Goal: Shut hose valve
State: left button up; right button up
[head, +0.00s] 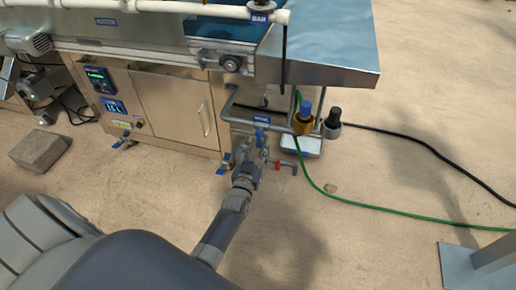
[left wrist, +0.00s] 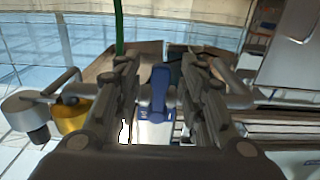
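The hose valve has a blue lever handle (head: 259,135) on the grey pipe (head: 232,108) at the machine's right end. My left gripper (head: 253,153) is right at this handle, reaching in from below in the head view. In the left wrist view the blue handle (left wrist: 158,92) stands between the two fingers of my left gripper (left wrist: 160,88). The fingers are open, with a gap on each side of the handle. The valve body behind it is partly hidden by the fingers. My right gripper is not in view.
A red-handled tap (head: 279,165) sits just right of my left gripper. A yellow regulator with a blue knob (head: 304,116) and a grey one with a black knob (head: 332,123) hang nearby. A green hose (head: 345,204) and a black cable (head: 440,166) cross the floor.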

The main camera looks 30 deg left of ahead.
pick_arm(q)
jog(key=v, duration=1.1)
jog(key=shift+s, duration=0.3)
jog(key=shift+d+f, duration=0.1)
